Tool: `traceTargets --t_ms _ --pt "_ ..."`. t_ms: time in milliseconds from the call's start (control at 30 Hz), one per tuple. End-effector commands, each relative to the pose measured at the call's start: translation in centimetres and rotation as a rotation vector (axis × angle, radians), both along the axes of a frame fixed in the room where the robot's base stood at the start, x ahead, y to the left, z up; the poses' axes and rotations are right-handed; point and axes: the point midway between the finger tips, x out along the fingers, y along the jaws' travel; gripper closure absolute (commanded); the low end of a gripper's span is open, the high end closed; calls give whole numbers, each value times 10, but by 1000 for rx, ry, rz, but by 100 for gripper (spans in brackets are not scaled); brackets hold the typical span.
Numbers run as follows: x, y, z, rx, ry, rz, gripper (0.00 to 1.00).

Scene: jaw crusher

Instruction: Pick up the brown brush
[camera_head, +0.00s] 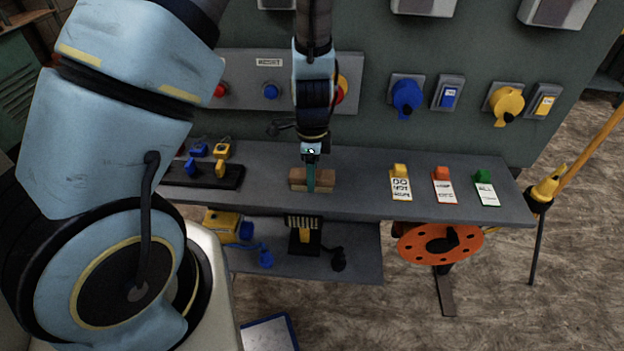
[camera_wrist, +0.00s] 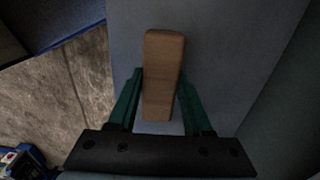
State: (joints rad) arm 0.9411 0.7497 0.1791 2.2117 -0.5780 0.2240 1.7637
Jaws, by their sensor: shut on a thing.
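The brown brush (camera_head: 296,180) is a plain brown block at the middle of the grey bench's upper shelf in the head view. In the wrist view the brush (camera_wrist: 163,75) lies lengthwise between the two green fingers. My gripper (camera_head: 311,180) comes down from above, and its fingers (camera_wrist: 161,98) are shut on the brush's sides. Part of the brush is hidden behind the finger in the head view. I cannot tell whether the brush touches the shelf or is slightly above it.
The grey bench (camera_head: 365,203) also carries a black tray (camera_head: 225,180) with padlocks at left. Yellow, red and green tags (camera_head: 443,186) lie at right. Behind stands a panel with blue and yellow switches (camera_head: 407,96). The shelf between brush and tags is clear.

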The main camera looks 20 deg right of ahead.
Motion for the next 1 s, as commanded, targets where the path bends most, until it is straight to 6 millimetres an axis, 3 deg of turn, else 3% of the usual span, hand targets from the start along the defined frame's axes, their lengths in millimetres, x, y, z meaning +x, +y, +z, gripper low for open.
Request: traceTargets --t_ms 100,567,1000 --pt "0 0 0 0 0 0 100" --pt "0 -1 9 -2 -2 0 100" --pt "1 -1 81 -4 -4 0 100"
